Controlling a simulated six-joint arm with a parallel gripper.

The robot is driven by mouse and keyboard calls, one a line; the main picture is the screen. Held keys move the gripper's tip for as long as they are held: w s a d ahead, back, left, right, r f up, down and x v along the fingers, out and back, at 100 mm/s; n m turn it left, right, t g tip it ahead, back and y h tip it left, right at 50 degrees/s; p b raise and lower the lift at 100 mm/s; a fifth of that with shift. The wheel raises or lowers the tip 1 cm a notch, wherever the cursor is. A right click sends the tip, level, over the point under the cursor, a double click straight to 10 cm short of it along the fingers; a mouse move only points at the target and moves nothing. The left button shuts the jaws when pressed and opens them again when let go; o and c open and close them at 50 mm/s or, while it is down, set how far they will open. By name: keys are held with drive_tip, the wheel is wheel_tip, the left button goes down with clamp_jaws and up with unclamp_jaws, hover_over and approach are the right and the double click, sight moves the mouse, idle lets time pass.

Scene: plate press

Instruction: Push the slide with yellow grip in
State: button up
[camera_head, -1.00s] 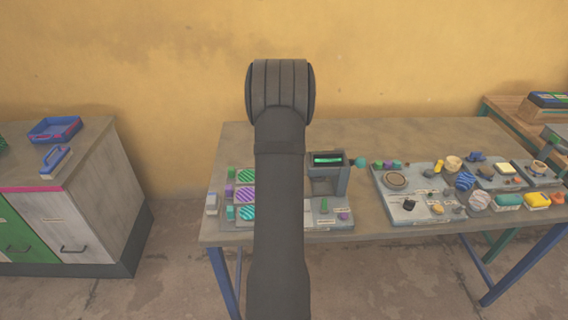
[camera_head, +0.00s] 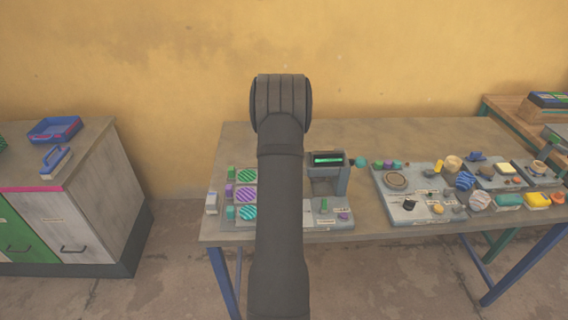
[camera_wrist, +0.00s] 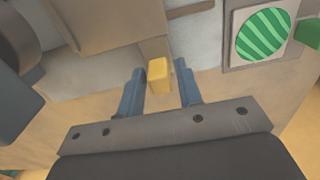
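The yellow grip (camera_wrist: 158,74) of the slide shows in the wrist view as a small yellow block at the edge of a pale grey base. My gripper (camera_wrist: 159,88) is open, its two blue-grey fingers standing on either side of the grip with gaps visible. Whether the grip lies at the same depth as the fingertips I cannot tell. The slide's body is not clearly visible. In the head view my arm hides the grip and the gripper. The plate press (camera_head: 328,172) stands right of my arm, with a green-lit slot on top.
Square pads with green (camera_head: 247,175), purple (camera_head: 245,194) and teal (camera_head: 247,213) striped discs lie left of my arm. The green disc also shows in the wrist view (camera_wrist: 264,35). A board (camera_head: 385,186) crowded with knobs and blocks lies to the right. The table's back is clear.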

clamp_jaws()
drive_tip(key=d, duration=0.7)
drive_tip(key=shift+d, duration=0.35)
drive_tip(key=shift+o, duration=1.5)
unclamp_jaws()
wheel_tip(320, 180, up, 18)
drive_tip(key=shift+f, duration=0.25)
drive_tip(key=shift+f, duration=0.1)
